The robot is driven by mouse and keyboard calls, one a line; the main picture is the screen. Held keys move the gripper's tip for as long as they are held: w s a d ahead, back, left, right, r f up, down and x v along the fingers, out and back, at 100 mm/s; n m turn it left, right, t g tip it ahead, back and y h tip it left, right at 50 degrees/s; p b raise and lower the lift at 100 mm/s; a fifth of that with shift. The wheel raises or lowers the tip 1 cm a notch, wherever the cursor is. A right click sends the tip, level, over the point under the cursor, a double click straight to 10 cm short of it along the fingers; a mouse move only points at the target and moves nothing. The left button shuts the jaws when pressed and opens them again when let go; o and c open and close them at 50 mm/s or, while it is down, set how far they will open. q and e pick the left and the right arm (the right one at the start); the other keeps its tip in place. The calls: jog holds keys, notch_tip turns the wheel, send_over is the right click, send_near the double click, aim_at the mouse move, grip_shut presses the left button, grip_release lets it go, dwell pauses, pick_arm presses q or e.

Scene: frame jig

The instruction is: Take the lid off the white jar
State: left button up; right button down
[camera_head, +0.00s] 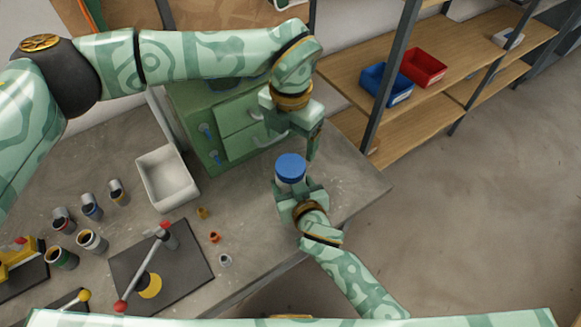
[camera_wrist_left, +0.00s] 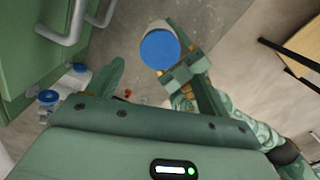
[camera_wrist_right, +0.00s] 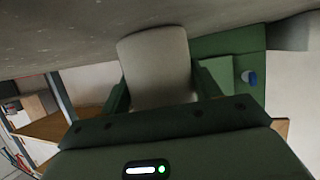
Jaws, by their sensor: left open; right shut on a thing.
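The white jar (camera_wrist_right: 155,68) fills the middle of the right wrist view, between my right gripper's fingers. Its round blue lid (camera_head: 291,167) is on top in the head view, with a little white body below it. My right gripper (camera_head: 297,190) is shut on the jar's body. My left gripper (camera_head: 293,138) is open and empty, just above and behind the jar in the head view. In the left wrist view the blue lid (camera_wrist_left: 160,49) lies ahead of the left fingers, apart from them. I cannot tell whether the jar touches the table.
A white bin (camera_head: 167,178), several small cups and a dark jig plate (camera_head: 190,262) are to the left. Shelves with a blue bin (camera_head: 386,84) and a red bin (camera_head: 423,67) stand at right.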

aim_at(291, 165)
pick_arm(q)
jog(key=m, duration=0.3)
jog(key=shift+m, duration=0.4)
jog(key=m, duration=1.7)
jog(key=shift+m, duration=0.4)
notch_tip(291, 165, down, 8)
jog(key=c, duration=1)
jog(key=n, duration=0.4)
jog(key=shift+n, duration=0.3)
jog(key=n, duration=0.5)
